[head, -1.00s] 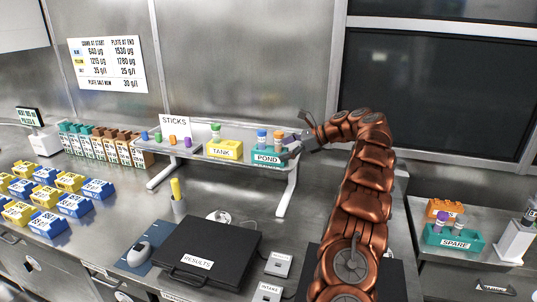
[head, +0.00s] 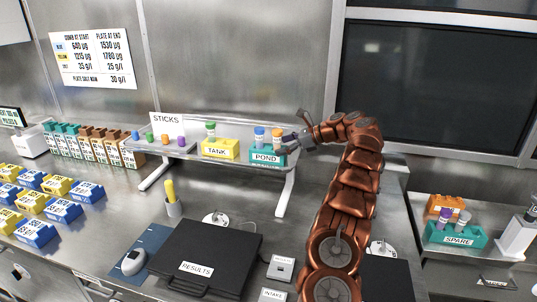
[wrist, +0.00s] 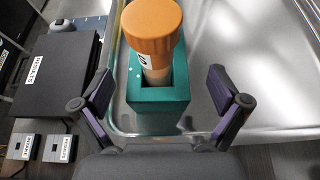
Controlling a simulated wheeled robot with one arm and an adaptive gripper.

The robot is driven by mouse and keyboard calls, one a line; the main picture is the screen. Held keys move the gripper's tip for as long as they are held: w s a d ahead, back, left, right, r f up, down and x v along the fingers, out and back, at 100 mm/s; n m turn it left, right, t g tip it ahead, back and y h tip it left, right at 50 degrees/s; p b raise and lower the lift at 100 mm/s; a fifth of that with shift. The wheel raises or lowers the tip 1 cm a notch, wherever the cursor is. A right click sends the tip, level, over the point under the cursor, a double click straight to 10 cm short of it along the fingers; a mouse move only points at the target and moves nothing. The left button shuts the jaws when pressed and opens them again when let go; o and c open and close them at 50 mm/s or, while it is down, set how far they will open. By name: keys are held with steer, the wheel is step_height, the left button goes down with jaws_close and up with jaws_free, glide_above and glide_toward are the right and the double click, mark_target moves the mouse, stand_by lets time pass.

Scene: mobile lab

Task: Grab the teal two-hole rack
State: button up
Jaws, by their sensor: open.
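The teal rack labelled POND (head: 266,157) stands at the right end of the raised metal shelf. It holds a blue-capped tube (head: 259,136) and an orange-capped tube (head: 277,137). My gripper (head: 290,144) is at its right end in the head view. In the wrist view the gripper (wrist: 165,95) is open, one dark finger on each side of the teal rack (wrist: 158,118). Gaps show between fingers and rack. The orange cap (wrist: 152,25) stands large above the rack there and hides the blue-capped tube. Another teal rack, labelled SPARE (head: 457,238), stands on the right counter.
A yellow TANK rack (head: 220,149) sits left of the POND rack on the shelf (head: 185,152). Small coloured sticks and a STICKS sign (head: 166,122) are farther left. A black RESULTS case (head: 205,255) lies below. An orange rack (head: 446,206) is behind SPARE.

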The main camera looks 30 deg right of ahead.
mark_target(273, 147)
steer(key=x, duration=0.3)
steer(key=shift+w+a+r+p, duration=0.15)
steer(key=shift+a+r+p, duration=0.05)
steer(key=shift+a+p, duration=0.25)
steer(key=shift+w+a+f, duration=0.1)
steer(key=shift+w+f, duration=0.15)
steer(key=shift+c, duration=0.2)
steer(key=c, duration=1.4)
